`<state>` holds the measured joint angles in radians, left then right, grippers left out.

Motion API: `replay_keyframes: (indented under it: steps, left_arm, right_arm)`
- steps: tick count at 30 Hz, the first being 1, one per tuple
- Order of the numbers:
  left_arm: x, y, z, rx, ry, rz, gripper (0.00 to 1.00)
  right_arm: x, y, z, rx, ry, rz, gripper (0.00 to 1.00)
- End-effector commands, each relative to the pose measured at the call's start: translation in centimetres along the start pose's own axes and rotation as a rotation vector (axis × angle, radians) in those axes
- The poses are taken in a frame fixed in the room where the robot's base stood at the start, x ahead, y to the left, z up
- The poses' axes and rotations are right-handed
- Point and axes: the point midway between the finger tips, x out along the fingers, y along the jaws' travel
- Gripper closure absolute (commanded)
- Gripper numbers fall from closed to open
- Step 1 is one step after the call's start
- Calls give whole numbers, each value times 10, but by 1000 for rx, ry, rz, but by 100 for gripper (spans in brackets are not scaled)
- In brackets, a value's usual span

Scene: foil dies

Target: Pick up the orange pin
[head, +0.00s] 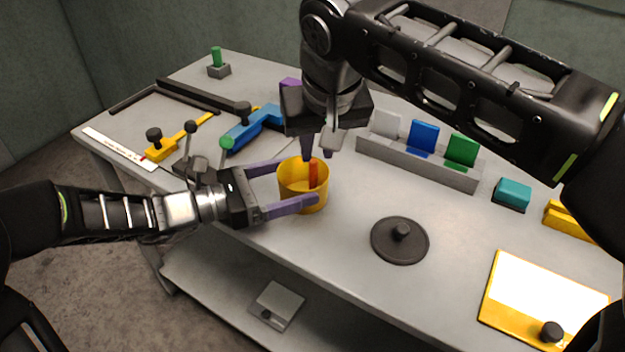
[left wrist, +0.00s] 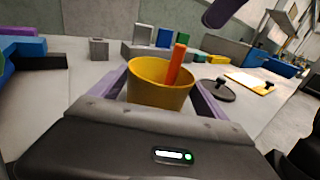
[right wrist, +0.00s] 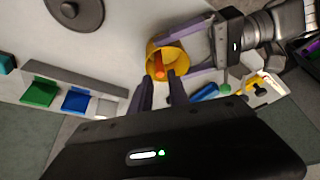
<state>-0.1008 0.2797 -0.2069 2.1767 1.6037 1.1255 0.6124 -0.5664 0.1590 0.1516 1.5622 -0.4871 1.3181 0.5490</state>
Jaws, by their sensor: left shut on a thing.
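The orange pin (head: 313,173) stands tilted inside a yellow cup (head: 303,190), its upper end above the rim. It also shows in the left wrist view (left wrist: 176,64) and in the right wrist view (right wrist: 159,70). My left gripper (head: 291,186) is shut on the yellow cup, with one purple finger on either side of it. My right gripper (head: 318,150) is above the cup, pointing down, with its fingers apart. In the right wrist view its fingers (right wrist: 161,90) are open and empty, with the pin just beyond their tips.
A round dark lid (head: 400,240) lies right of the cup. Behind, a grey rack (head: 418,162) holds white, blue and green plates. A teal block (head: 512,194) and a yellow-framed board (head: 540,293) are at right. Blue and yellow tools (head: 250,125) lie at left.

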Motion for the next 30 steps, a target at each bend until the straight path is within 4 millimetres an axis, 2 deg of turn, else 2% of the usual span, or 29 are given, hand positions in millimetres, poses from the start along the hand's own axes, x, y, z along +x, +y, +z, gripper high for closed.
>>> replay_keyframes:
  steps: [5,12,16,30]
  left_arm:
    - [0,0,0,0,0,0,55]
    - [0,0,0,0,0,0,55]
    - [0,0,0,0,0,0,55]
    - [0,0,0,0,0,0,55]
  right_arm:
    - [10,1,0,0,-2,2,79]
    - [49,1,1,0,-3,2,79]
    - [64,1,0,1,0,1,79]
    - [74,1,0,1,-1,1,79]
